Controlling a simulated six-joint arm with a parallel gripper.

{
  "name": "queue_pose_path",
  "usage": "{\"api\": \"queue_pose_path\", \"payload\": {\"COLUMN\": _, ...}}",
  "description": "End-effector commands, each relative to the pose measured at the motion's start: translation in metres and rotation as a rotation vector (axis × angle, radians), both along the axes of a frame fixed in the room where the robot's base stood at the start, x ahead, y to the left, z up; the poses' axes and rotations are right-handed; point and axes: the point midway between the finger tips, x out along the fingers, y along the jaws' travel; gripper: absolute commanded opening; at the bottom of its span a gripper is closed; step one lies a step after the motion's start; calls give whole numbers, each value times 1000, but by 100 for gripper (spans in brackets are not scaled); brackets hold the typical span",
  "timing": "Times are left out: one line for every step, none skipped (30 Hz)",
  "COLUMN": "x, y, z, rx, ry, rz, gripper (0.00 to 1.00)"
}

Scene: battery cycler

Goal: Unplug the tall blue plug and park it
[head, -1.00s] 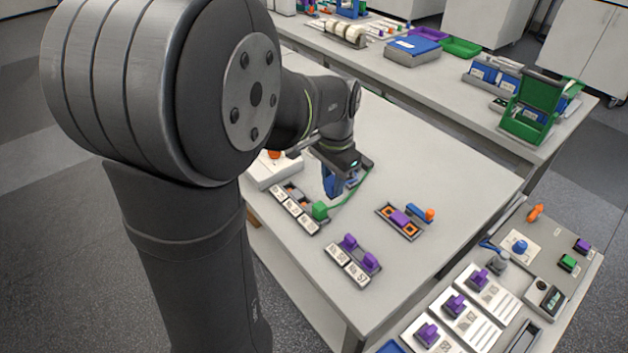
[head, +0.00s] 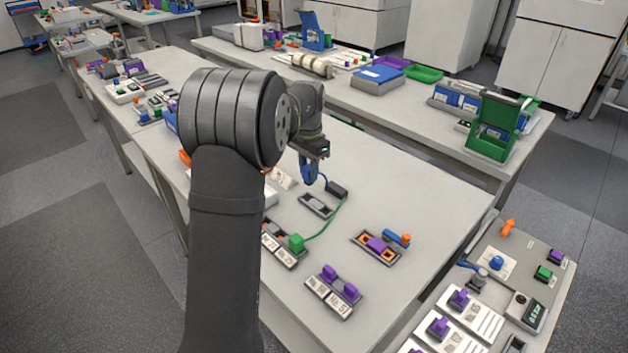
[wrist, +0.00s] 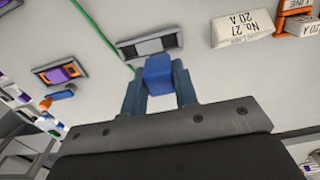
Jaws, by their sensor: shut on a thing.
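My gripper (head: 309,178) is above the near table, shut on a blue plug. In the wrist view the blue plug (wrist: 158,74) sits between the two blue fingers of my gripper (wrist: 159,88). A grey holder with a dark slot (head: 317,205) lies on the table below and looks empty of any plug. A grey socket piece also shows just beyond the plug in the wrist view (wrist: 150,46). The plug's lower end cannot be made out.
A green plug (head: 297,243) with a green cable stands in a labelled strip. A purple plug (head: 376,244) sits in an orange-edged holder beside a blue and orange piece (head: 397,237). Two purple plugs (head: 340,282) stand nearer. The table's right part is clear.

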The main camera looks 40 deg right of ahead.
Motion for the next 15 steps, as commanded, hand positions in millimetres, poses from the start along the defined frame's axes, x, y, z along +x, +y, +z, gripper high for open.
{"api": "queue_pose_path", "payload": {"x": 6, "y": -3, "z": -3, "rx": 0, "ry": 0, "rz": 1, "gripper": 4}}
{"api": "queue_pose_path", "payload": {"x": 9, "y": -4, "z": -4, "rx": 1, "ry": 1, "rz": 0, "gripper": 4}}
{"api": "queue_pose_path", "payload": {"x": 12, "y": -6, "z": -5, "rx": 0, "ry": 0, "rz": 0, "gripper": 4}}
{"api": "queue_pose_path", "payload": {"x": 13, "y": -6, "z": -5, "rx": 0, "ry": 0, "rz": 0, "gripper": 4}}
{"api": "queue_pose_path", "payload": {"x": 15, "y": -7, "z": -6, "rx": 0, "ry": 0, "rz": 0, "gripper": 4}}
{"api": "queue_pose_path", "payload": {"x": 16, "y": -7, "z": -8, "rx": 1, "ry": 1, "rz": 0, "gripper": 4}}
{"api": "queue_pose_path", "payload": {"x": 16, "y": -8, "z": -9, "rx": 1, "ry": 1, "rz": 0, "gripper": 4}}
{"api": "queue_pose_path", "payload": {"x": 16, "y": -8, "z": -10, "rx": 1, "ry": 1, "rz": 0, "gripper": 4}}
{"api": "queue_pose_path", "payload": {"x": 16, "y": -8, "z": -12, "rx": 1, "ry": 1, "rz": 0, "gripper": 4}}
{"api": "queue_pose_path", "payload": {"x": 16, "y": -8, "z": -14, "rx": 1, "ry": 1, "rz": 0, "gripper": 4}}
{"api": "queue_pose_path", "payload": {"x": 16, "y": -8, "z": -16, "rx": 1, "ry": 1, "rz": 0, "gripper": 4}}
{"api": "queue_pose_path", "payload": {"x": 16, "y": -8, "z": -19, "rx": 1, "ry": 1, "rz": 0, "gripper": 4}}
{"api": "queue_pose_path", "payload": {"x": 16, "y": -8, "z": -22, "rx": 1, "ry": 1, "rz": 0, "gripper": 4}}
{"api": "queue_pose_path", "payload": {"x": 16, "y": -7, "z": -25, "rx": 2, "ry": 1, "rz": 0, "gripper": 4}}
{"api": "queue_pose_path", "payload": {"x": 16, "y": -7, "z": -29, "rx": 1, "ry": 1, "rz": 0, "gripper": 4}}
